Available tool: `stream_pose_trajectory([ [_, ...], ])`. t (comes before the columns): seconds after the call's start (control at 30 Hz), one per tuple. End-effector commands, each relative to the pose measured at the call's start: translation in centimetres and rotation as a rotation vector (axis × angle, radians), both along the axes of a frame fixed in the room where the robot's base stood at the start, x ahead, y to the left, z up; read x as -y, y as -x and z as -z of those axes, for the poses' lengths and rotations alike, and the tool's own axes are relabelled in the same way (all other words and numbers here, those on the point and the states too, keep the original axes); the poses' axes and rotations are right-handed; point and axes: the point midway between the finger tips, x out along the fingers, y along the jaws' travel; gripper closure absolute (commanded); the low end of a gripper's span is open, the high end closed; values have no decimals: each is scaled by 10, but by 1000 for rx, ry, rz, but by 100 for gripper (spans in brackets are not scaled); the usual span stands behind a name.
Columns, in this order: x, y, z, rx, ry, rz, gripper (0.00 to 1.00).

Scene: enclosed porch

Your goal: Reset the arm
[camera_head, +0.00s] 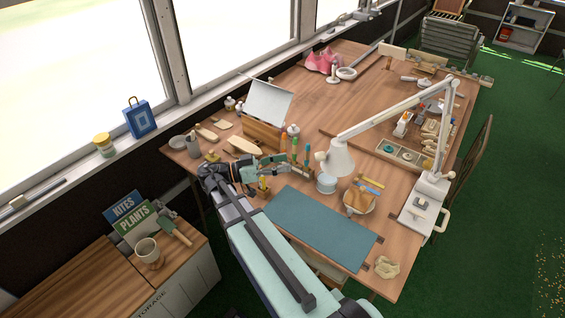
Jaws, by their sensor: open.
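My arm reaches up from the bottom of the view, bends at the table's near left edge and points right. My gripper (287,164) is open over the left part of the wooden worktable (310,108). It is beside several small upright tools with orange and green tops (294,148). I see nothing between its fingers, though they are small here. The gap between fingers and tools is too small to judge.
A teal mat (320,228) lies in front of the gripper. A white panel (267,101) stands behind. A low cabinet (185,275) with a mug (148,252) is at lower left.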

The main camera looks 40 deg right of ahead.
Motion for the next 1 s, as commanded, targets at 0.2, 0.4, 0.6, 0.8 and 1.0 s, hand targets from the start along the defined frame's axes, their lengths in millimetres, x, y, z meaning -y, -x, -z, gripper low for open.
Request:
stream_pose_trajectory([
  [0.2, 0, 0, 2, -6, -11, -2, 48],
  [0.4, -1, 3, 43, -144, -255, -48, 48],
  [0.6, -28, 6, 135, -428, -769, -235, 48],
  [0.8, -94, 8, 220, -673, -1243, -572, 48],
  [1.0, -160, 6, 262, -784, -1506, -901, 48],
])
